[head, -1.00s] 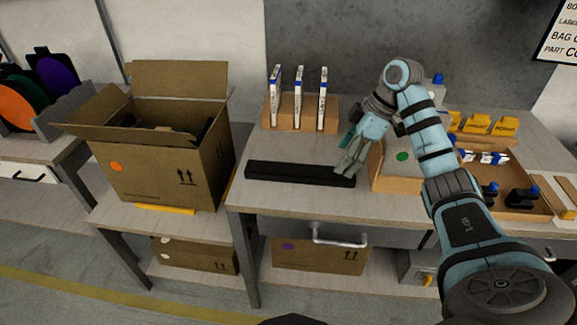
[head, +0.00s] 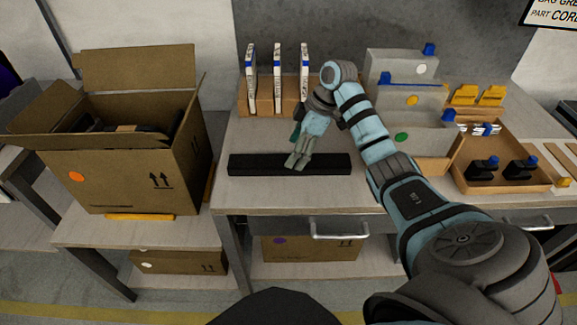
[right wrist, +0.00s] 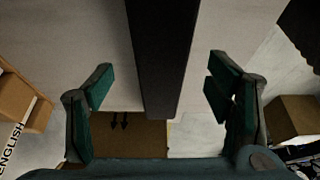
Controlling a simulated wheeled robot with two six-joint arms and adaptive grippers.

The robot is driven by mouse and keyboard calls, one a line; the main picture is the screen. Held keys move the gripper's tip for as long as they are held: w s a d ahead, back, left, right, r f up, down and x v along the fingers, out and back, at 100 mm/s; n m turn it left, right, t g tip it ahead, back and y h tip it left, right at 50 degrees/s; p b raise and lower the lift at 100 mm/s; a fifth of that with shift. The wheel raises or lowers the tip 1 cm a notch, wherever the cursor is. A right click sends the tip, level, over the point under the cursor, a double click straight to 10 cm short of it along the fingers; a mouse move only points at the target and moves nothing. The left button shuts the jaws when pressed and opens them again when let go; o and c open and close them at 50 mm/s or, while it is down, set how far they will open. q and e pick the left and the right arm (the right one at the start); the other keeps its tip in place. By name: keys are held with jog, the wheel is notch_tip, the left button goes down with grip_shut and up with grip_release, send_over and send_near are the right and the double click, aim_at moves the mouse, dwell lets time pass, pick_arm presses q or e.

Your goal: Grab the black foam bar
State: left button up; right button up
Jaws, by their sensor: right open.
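The black foam bar (head: 250,165) lies flat along the front part of the workbench in the head view, its long side parallel to the bench edge. In the right wrist view the bar (right wrist: 162,55) runs between the two open fingers (right wrist: 157,90), with a gap on each side. The jaws are open and hold nothing. My left gripper does not show.
Behind the bar, a wooden rack (head: 272,100) holds several upright white-and-blue boxes. Grey bins (head: 415,135) and an open tray (head: 500,185) of black parts stand to the right. A large open cardboard box (head: 120,165) stands on a lower table at left. A drawer handle (head: 340,230) juts out below.

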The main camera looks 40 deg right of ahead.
jog(key=x, duration=0.4)
jog(key=shift+s+d+b, duration=0.15)
jog(key=shift+s+b, duration=0.05)
jog(key=shift+b, duration=0.2)
jog(key=c, duration=1)
jog(key=shift+c, duration=0.2)
